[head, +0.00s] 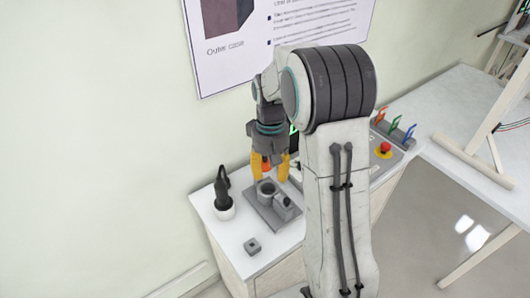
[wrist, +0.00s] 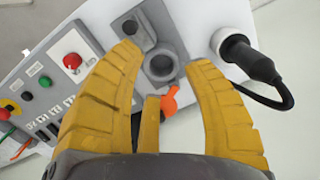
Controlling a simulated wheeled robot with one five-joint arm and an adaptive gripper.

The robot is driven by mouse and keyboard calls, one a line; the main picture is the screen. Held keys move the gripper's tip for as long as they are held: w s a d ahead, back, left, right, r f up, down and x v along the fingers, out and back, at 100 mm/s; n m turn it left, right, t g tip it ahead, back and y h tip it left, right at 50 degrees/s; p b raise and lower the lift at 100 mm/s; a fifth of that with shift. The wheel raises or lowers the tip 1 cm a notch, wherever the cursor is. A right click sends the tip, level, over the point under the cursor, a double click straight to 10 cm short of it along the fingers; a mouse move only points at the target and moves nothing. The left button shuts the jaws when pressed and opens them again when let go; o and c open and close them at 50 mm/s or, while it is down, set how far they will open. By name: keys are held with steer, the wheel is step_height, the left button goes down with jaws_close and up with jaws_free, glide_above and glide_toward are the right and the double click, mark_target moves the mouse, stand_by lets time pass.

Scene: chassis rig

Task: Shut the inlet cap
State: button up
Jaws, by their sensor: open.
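My gripper (head: 270,178) points down with its yellow fingers spread, above the grey inlet fixture (head: 257,215) on the white bench. The fixture has a round upright socket and a second raised part beside it.
A black plug with a cable (head: 222,188) stands in a white round holder at the left. A small grey block (head: 252,246) lies near the front edge. A panel with a red button (head: 385,148) is at the right. The wall is close behind.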

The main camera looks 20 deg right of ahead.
steer(key=w+d+f+n, duration=0.1)
steer(key=w+d+f, duration=0.25)
steer(key=w, duration=0.55)
steer(key=n, duration=0.3)
glide_toward(262, 165)
steer(key=shift+s+d+f+t, duration=0.2)
steer(key=shift+d+f+t, duration=0.1)
steer(key=shift+d, duration=0.3)
steer(key=shift+w+d+r+n, duration=0.1)
steer(key=shift+w+r+n, duration=0.3)
steer(key=shift+n, duration=0.1)
steer(key=shift+f+p, duration=0.4)
steer(key=shift+f, duration=0.05)
steer(key=shift+f+p, duration=0.6)
steer(key=shift+f, duration=2.55)
jaws_close()
